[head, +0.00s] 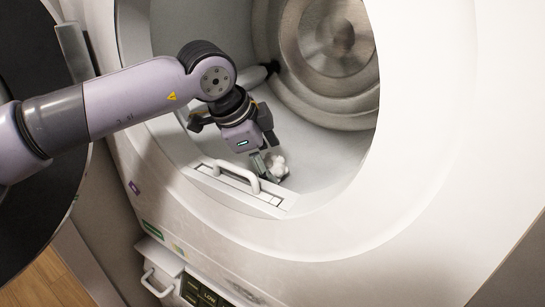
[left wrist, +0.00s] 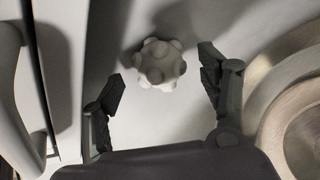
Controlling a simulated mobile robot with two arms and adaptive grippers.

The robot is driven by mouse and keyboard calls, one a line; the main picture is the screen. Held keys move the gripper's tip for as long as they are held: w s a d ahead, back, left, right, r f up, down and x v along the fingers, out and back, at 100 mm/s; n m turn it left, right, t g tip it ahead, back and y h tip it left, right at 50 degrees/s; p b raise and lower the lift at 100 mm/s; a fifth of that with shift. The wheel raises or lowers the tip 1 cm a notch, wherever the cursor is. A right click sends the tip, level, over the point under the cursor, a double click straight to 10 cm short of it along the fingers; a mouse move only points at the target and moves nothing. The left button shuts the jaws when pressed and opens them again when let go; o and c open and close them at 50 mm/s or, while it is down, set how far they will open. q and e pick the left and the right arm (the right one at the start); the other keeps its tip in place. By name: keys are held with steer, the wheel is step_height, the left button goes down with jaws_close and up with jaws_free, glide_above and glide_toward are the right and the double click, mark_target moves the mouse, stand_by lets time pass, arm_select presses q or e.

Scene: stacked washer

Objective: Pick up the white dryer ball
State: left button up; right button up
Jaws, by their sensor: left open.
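The white dryer ball (head: 276,166) has a knobbly surface and lies on the drum floor inside the washer, close behind the door opening. In the left wrist view the ball (left wrist: 159,64) sits at the upper middle, just beyond and between the two fingers. My left gripper (head: 268,165) reaches through the round opening and points down at the ball. Its fingers (left wrist: 160,88) are spread wide, with visible gaps on both sides of the ball and nothing held. One finger partly hides the ball in the head view. My right gripper is not in view.
The round opening's rim (head: 345,196) surrounds my left arm. A white handle (head: 236,176) on a panel lies just in front of the ball. The round back plate (head: 335,38) of the drum is behind. The open door (head: 30,90) is at left. The drum floor right of the ball is clear.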

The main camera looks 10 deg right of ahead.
arm_select(q)
steer(key=shift+x, duration=1.05)
steer(key=shift+a, duration=0.1)
steer(key=shift+c, duration=0.2)
steer(key=shift+c, duration=0.7)
steer(key=c, duration=1)
steer(key=shift+r, duration=0.1)
